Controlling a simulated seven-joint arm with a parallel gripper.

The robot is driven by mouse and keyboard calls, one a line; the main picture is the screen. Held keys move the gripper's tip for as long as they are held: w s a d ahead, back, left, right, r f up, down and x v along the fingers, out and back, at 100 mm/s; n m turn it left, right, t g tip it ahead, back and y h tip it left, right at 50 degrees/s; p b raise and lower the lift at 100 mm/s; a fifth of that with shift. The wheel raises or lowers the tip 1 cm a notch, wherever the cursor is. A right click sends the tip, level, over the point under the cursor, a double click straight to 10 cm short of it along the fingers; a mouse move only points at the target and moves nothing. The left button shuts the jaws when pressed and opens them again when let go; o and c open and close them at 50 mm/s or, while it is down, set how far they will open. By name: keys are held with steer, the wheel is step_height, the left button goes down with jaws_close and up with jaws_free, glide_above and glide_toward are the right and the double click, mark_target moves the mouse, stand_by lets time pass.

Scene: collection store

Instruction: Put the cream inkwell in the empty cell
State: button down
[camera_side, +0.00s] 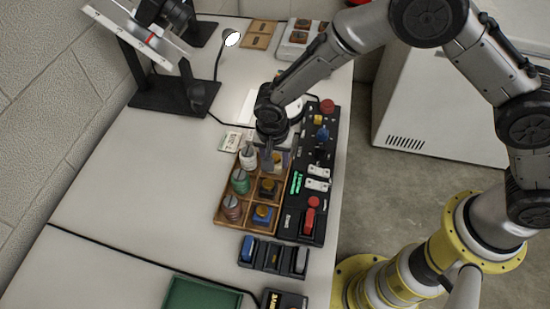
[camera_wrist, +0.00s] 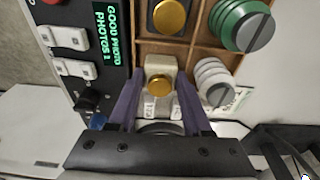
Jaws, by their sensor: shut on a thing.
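The cream inkwell (camera_wrist: 158,66), a squarish block with a gold cap, sits between the two purple fingers of my gripper (camera_wrist: 158,88) in the wrist view. My gripper is shut on it. In the side view, my gripper (camera_side: 270,158) points down at the far right cell of the wooden tray (camera_side: 222,219), and the inkwell (camera_side: 278,160) shows partly behind it. The inkwell is over or inside that cell; whether it touches the cell floor I cannot tell. The other cells hold a black inkwell (camera_side: 268,187), a blue inkwell (camera_side: 262,216) and ribbed white, green and brown pieces.
The white ribbed piece (camera_wrist: 212,80) stands close beside my right finger. A black control panel (camera_side: 290,227) with switches and a lit green display runs along the tray's right side. A small black rack (camera_side: 271,257) lies in front. The table is clear at left.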

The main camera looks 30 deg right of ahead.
steer(key=shift+f, duration=0.4)
steer(key=c, duration=0.6)
jaws_free()
steer(key=shift+r, duration=0.15)
step_height(320, 180, up, 12)
steer(key=s+a, duration=0.1)
steer(key=shift+s+a, duration=0.15)
